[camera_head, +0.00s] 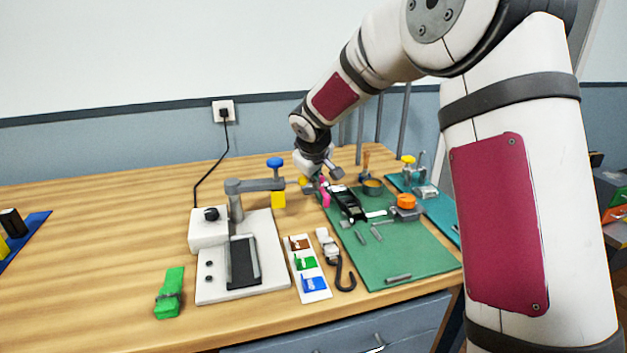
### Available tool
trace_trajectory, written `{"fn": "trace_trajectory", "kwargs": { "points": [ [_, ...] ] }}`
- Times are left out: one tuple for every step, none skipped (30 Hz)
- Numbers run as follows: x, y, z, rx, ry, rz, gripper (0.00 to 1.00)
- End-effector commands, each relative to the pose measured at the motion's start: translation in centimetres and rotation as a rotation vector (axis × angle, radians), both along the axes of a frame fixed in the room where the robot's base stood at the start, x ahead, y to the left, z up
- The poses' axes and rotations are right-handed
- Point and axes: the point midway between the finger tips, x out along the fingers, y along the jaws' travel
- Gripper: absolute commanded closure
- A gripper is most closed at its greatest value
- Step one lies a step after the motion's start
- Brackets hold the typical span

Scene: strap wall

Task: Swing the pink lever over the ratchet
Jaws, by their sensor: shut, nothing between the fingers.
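The pink lever (325,198) stands up at the left end of the black ratchet (349,206), near the left edge of the green mat (413,260). A pale strap end shows at the ratchet's right side. My gripper (321,183) is shut and empty, pointing down just above and behind the pink lever. It is small in this view and partly overlaps the lever's upper end, so I cannot tell whether they touch.
A white machine (268,283) with a grey arm and blue knob stands left of the mat. An orange-topped part (406,203) sits right of the ratchet.

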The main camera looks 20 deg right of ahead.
Motion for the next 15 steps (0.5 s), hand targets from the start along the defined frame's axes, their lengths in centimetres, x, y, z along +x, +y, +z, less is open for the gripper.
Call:
{"fn": "trace_trajectory", "kwargs": {
  "points": [
    [0.04,-0.04,-0.04,0.0,0.0,0.0,1.0],
    [0.06,-0.05,-0.04,0.001,0.0,-0.001,1.0],
    [0.07,-0.06,-0.04,0.001,0.0,-0.001,1.0],
    [0.1,-0.08,-0.03,0.001,0.0,-0.001,1.0],
    [0.11,-0.09,-0.04,0.001,0.0,-0.001,1.0],
    [0.13,-0.12,-0.04,0.001,0.0,-0.001,1.0],
    [0.15,-0.14,-0.03,0.001,-0.001,0.0,1.0],
    [0.16,-0.16,-0.03,0.0,-0.002,-0.001,1.0],
    [0.19,-0.18,-0.03,0.0,-0.002,-0.001,1.0],
    [0.2,-0.2,-0.03,0.0,-0.002,-0.001,1.0],
    [0.22,-0.2,-0.03,0.0,-0.001,-0.001,1.0],
    [0.24,-0.16,-0.03,-0.001,-0.001,-0.007,1.0],
    [0.26,-0.15,-0.02,0.0,-0.001,-0.014,1.0],
    [0.26,-0.17,-0.03,0.0,0.0,-0.02,1.0],
    [0.27,-0.22,-0.04,0.0,-0.001,-0.029,1.0]
  ]
}}
